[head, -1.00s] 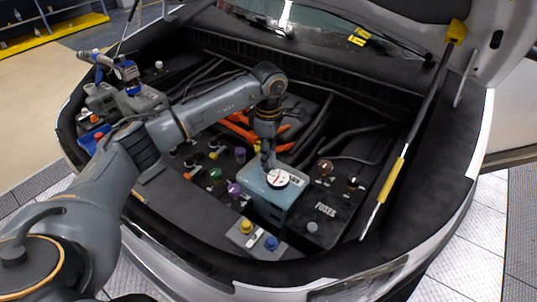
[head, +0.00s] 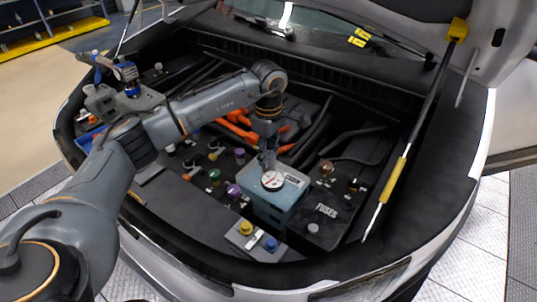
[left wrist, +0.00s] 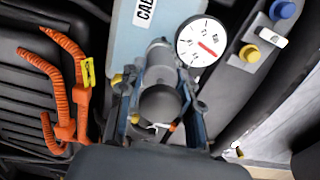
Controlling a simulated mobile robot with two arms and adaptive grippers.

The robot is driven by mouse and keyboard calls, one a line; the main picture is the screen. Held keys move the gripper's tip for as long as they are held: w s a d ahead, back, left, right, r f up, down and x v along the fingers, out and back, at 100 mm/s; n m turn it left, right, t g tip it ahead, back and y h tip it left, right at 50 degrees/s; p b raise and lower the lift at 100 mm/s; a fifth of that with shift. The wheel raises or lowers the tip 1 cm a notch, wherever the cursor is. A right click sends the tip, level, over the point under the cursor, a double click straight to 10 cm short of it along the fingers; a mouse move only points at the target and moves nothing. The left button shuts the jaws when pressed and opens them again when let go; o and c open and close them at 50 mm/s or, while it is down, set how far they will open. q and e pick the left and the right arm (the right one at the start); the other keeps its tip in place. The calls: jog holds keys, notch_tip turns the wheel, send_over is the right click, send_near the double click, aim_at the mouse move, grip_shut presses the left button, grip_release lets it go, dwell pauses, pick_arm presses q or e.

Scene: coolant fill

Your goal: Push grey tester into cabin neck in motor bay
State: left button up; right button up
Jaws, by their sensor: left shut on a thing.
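The grey tester (left wrist: 158,60) has a grey cylindrical body and a white round dial with a red needle. The dial (head: 272,181) also shows in the head view. My left gripper (left wrist: 160,92) is shut on the tester, with a finger on each side of it. The cabin tank is a pale teal box (head: 268,209) in the motor bay, with a white label starting "CAB" in the left wrist view. The tester is over the top of this box. Its lower end and the neck are hidden, so I cannot tell how deep it sits. My right gripper is not in view.
A black fuse box (head: 318,222) stands right of the tank. Yellow (head: 246,228) and blue (head: 271,244) caps are in front. Green and purple caps sit to the left. Orange hoses (left wrist: 65,90) run beside the tank. A bonnet strut (head: 400,165) rises at the right.

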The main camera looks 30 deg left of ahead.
pick_arm(q)
jog(key=shift+f+m, duration=0.15)
jog(key=shift+m, duration=0.35)
jog(key=shift+b, duration=0.3)
jog(key=o, duration=1)
